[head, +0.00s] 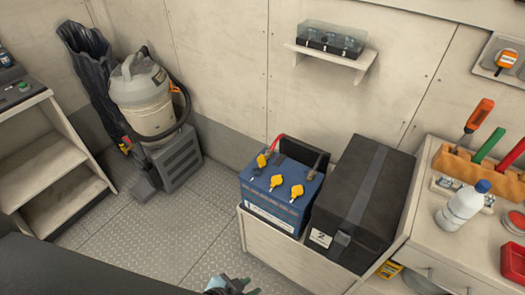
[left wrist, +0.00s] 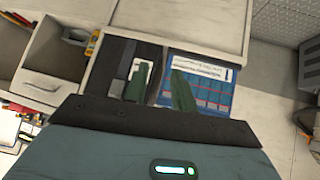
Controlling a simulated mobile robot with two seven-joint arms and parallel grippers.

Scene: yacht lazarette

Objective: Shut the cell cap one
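The blue battery (head: 272,207) stands on the low cabinet, with three yellow caps on its top: a rear-left cap (head: 261,160), a middle cap (head: 276,181) and a front-right cap (head: 297,191). They look raised or tilted; no readable number shows which is cell cap one. My left gripper (head: 230,286) shows only partly at the bottom edge, in front of and below the battery, apart from it. In the left wrist view its two dark green fingers (left wrist: 160,86) stand apart with nothing held, with the battery (left wrist: 208,92) beyond them. The right gripper is not visible.
A black box (head: 362,195) stands close to the battery's right side. A small wall shelf (head: 338,57) holds a clear-lidded case. A workbench with a bottle (head: 463,205) and tools is at right. A vacuum cleaner (head: 140,88) stands at left. The floor before the cabinet is clear.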

